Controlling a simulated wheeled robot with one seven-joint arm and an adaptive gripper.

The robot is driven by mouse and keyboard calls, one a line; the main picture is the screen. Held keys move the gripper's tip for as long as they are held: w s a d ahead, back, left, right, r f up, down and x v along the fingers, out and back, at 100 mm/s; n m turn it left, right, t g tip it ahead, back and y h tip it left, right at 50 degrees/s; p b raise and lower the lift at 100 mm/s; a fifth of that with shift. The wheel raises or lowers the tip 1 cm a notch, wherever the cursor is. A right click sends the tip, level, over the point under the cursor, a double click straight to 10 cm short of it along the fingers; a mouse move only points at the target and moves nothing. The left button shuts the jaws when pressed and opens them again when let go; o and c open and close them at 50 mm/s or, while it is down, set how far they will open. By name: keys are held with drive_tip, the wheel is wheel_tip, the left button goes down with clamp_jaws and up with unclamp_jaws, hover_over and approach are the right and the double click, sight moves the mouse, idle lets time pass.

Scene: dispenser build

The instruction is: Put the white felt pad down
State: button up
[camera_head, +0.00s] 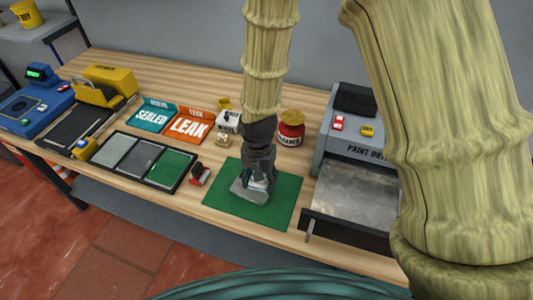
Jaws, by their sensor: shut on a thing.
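My gripper (258,184) points down over the green mat (222,209) at the front middle of the bench. It is shut on a small white piece (259,185), which looks like the white felt pad; the fingers hide most of it. A grey object (239,190) sits at the fingertips, low over the mat. I cannot tell whether the pad touches it.
Left of the mat stand a small red and black item (199,175) and a three-panel dark tray (94,155). A grey machine (352,145) stands right. The mat's front is clear.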

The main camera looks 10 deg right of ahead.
drive_tip(key=shift+s+d, duration=0.25)
drive_tip(key=shift+s, duration=0.05)
drive_tip(key=shift+w+d+m, duration=0.2)
drive_tip(key=shift+d+m, duration=0.1)
drive_tip(key=shift+d, duration=0.05)
drive_tip(key=p, duration=0.5)
hover_over(279, 158)
drive_tip(key=shift+d+f, duration=0.1)
drive_tip(key=shift+f, duration=0.65)
drive_tip(key=shift+f+p, duration=0.9)
drive_tip(key=shift+f, duration=0.95)
drive_tip(key=shift+s+f+b, duration=0.15)
drive_tip(key=shift+f+b, duration=0.2)
drive_tip(key=shift+f, duration=0.1)
drive_tip(key=o, duration=1.1)
drive_tip(key=shift+f, duration=0.15)
drive_tip(key=shift+o, duration=0.2)
drive_tip(key=shift+f, duration=0.15)
